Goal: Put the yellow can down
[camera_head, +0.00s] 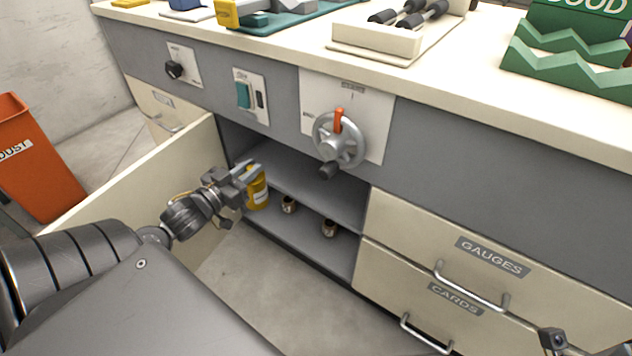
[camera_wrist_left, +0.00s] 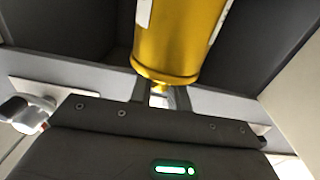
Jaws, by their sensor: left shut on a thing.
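The yellow can (camera_head: 259,190) is upright at the left end of the open cupboard in the head view, with a pale label on its side. My left gripper (camera_head: 252,174) is shut on it from the left. In the left wrist view the yellow can (camera_wrist_left: 178,45) stands between the two fingers (camera_wrist_left: 160,93). I cannot tell whether the can's base touches the cupboard floor (camera_head: 300,234). A small part of my right arm shows at the bottom right of the head view; its fingertips are not clear.
Two small brown jars (camera_head: 289,204) (camera_head: 329,228) stand on the cupboard floor to the right of the can. The open cupboard door (camera_head: 130,185) is left of my arm. A handwheel (camera_head: 338,142) sticks out above. Closed drawers (camera_head: 480,235) are on the right.

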